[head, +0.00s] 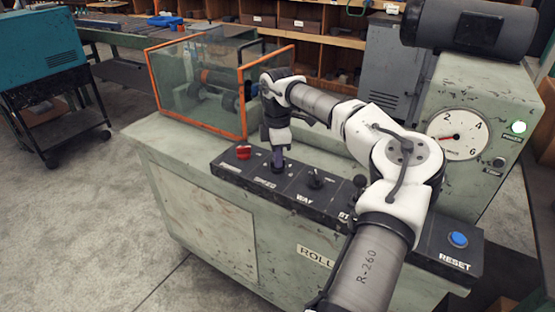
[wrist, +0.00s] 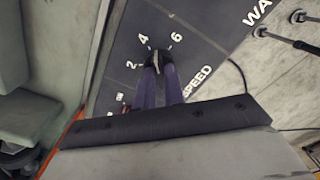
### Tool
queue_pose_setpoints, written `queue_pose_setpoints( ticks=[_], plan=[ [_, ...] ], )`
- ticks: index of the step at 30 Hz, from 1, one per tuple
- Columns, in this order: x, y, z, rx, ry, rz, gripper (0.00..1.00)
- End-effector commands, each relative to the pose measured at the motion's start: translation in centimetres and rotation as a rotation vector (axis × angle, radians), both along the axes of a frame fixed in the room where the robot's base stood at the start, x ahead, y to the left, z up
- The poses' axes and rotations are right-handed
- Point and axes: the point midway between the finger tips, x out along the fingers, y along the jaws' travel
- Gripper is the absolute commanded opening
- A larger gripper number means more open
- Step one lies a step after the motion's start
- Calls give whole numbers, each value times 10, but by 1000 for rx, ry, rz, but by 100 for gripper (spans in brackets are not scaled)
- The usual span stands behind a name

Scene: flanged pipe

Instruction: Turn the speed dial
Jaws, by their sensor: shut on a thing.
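The speed dial (wrist: 155,57) is a dark knob on the black control panel, with the marks 2, 4 and 6 around it and the word SPEED beside it in the wrist view. My gripper (wrist: 158,72) is shut on the dial, its two purple-grey fingers on either side of the knob. In the head view my gripper (head: 278,163) points down onto the panel (head: 262,184) at the SPEED label. The fingers hide much of the dial, so its exact pointer setting is hard to tell.
A red knob (head: 243,152) sits left of the dial, and a lever switch (head: 315,180) marked WAY sits right. A blue RESET button (head: 457,240) is at the panel's right end. An orange-framed clear guard (head: 198,95) stands behind. A round gauge (head: 457,135) is at right.

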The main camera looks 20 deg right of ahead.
Motion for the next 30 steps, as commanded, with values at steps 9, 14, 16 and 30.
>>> queue_pose_setpoints(
  ticks=[9,14,16,30],
  plan=[
    [0,0,-1,-3,-2,-298,0],
    [0,0,-1,-3,-2,-439,0],
    [1,0,-1,-2,-3,-495,0],
    [0,0,1,-2,-1,-728,0]
  ],
)
